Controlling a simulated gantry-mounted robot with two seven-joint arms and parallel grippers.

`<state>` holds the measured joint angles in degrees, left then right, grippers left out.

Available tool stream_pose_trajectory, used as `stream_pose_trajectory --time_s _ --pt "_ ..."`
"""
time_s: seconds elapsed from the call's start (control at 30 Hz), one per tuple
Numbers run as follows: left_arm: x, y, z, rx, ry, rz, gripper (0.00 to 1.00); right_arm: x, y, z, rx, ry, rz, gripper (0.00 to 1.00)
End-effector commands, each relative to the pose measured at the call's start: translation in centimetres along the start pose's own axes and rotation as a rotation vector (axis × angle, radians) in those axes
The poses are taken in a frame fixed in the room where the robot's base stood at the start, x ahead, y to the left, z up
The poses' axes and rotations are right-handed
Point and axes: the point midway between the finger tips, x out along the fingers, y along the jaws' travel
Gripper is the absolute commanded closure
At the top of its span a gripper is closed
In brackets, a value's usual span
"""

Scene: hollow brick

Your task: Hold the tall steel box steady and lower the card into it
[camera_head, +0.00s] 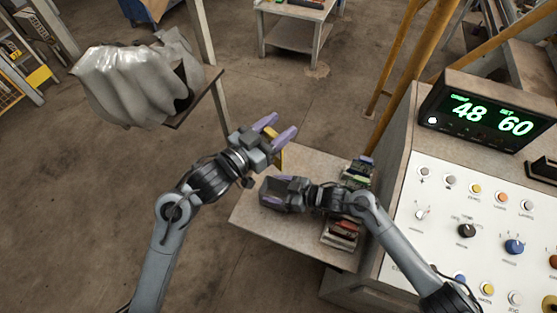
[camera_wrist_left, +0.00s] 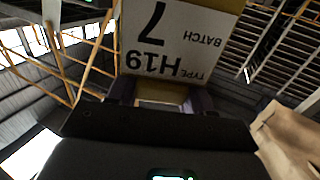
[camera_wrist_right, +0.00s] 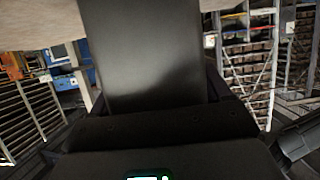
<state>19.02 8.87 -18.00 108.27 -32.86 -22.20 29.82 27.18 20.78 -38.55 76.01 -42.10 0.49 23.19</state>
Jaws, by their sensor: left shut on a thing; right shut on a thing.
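My left gripper (camera_head: 280,127) is shut on the card, above the back part of the small table. My right gripper (camera_head: 268,192) is lower and nearer, shut on the tall steel box. The box (camera_wrist_right: 145,50) is a plain dark grey face between the fingers in the right wrist view. Its opening is hidden there. The card and box look apart.
The table (camera_head: 250,218) has bare room at its left and front. A control panel (camera_head: 475,215) with a green display (camera_head: 490,118) stands at the right. A wrapped bundle (camera_head: 130,88) is at upper left.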

Motion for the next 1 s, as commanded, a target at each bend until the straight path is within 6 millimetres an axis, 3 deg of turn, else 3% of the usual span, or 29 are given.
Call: stream_pose_trajectory --time_s 0.2,0.33,0.5,1.0 --pt "0.3 -1.1 1.9 -0.006 -0.004 -0.145 0.95 0.0 0.0 0.0 0.000 0.000 0.000 0.69" --pt "0.0 -0.3 4.7 -0.006 -0.006 -0.194 0.95 0.0 0.0 0.0 0.000 0.000 0.000 0.69" --pt "-0.2 0.9 6.8 -0.003 -0.002 -0.190 0.95 0.0 0.0 0.0 0.000 0.000 0.000 0.69" --pt "-0.3 1.2 9.9 -0.003 -0.003 -0.186 0.95 0.0 0.0 0.0 0.001 -0.001 0.000 0.69"
